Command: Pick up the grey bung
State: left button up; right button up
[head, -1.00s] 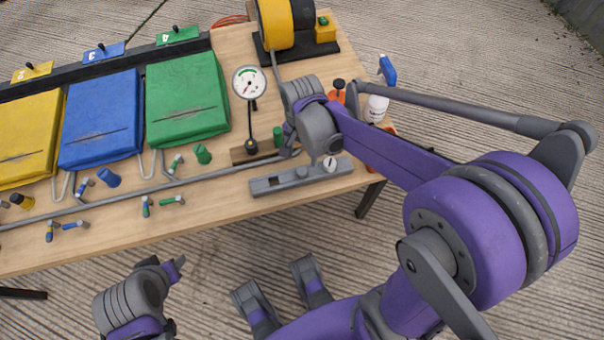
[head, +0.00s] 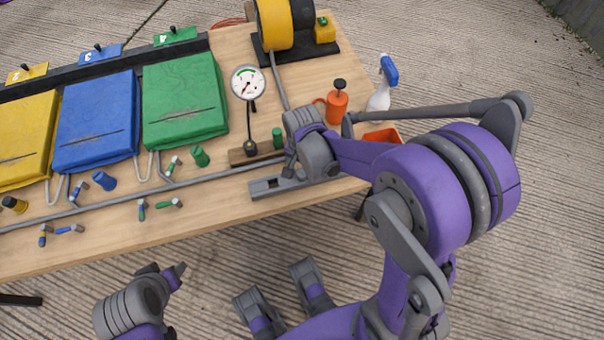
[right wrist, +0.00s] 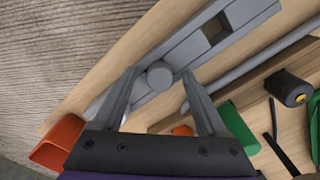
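The grey bung (right wrist: 160,75) shows in the right wrist view as a small round grey piece on a long grey block (right wrist: 240,18). My right gripper (right wrist: 159,72) is open, with one finger on each side of the bung and a gap beside it. I cannot tell whether the fingertips reach down around it. In the head view my right gripper (head: 312,170) is over the right part of the grey block (head: 268,187) near the table's front edge and hides the bung. My left gripper (head: 163,274) is low in front of the table, away from the block; its opening is unclear.
A wooden strip with a green cylinder (head: 277,138) and a dial gauge (head: 249,83) stands behind the block. An orange bottle (head: 337,106), a spray bottle (head: 381,90) and an orange tray (head: 381,138) are at the right. A grey pipe (head: 110,205) runs along the table.

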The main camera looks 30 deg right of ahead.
grip_shut()
